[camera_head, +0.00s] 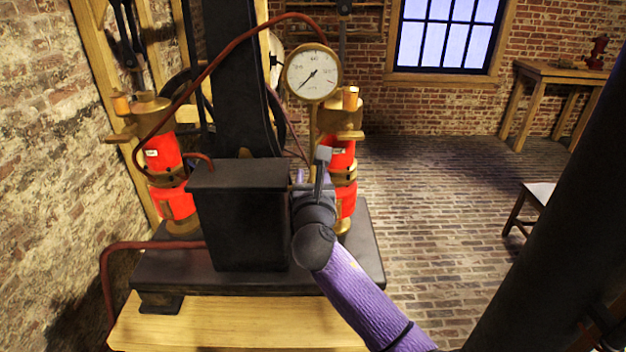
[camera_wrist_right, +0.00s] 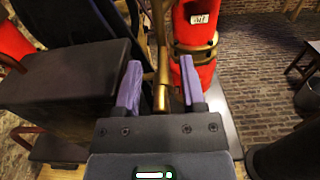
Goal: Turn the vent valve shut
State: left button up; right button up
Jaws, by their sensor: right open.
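A brass rod-like fitting (camera_wrist_right: 162,88) stands between the two purple fingers of my right gripper (camera_wrist_right: 160,70) in the right wrist view. It looks like the vent valve's handle, but its full shape is hidden. My right gripper also shows in the head view (camera_head: 313,178), beside the dark box and below the gauge. Its fingers are open, one on each side of the brass fitting, with a visible gap to each. In the head view my gripper and wrist cover most of the fitting. My left gripper is not in view.
A round pressure gauge (camera_head: 312,73) stands above on a brass stem. Red-and-brass jars (camera_head: 163,153) flank the dark central column. A black box (camera_head: 243,215) is left of my gripper. A red hose (camera_head: 204,78) arches over to the gauge.

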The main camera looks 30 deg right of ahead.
jog(key=c, duration=0.7)
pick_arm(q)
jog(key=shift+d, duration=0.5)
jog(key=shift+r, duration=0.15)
pick_arm(e)
jog(key=shift+m, duration=0.3)
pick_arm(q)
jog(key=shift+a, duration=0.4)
pick_arm(e)
jog(key=m, duration=0.5)
jog(key=s+d+f+m, duration=0.1)
jog(key=m, duration=0.5)
jog(key=d+f+m, duration=0.1)
jog(key=m, duration=0.5)
jog(key=shift+s+f, duration=0.15)
jog(key=shift+f, duration=0.1)
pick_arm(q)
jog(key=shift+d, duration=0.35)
pick_arm(e)
jog(key=shift+m, duration=0.3)
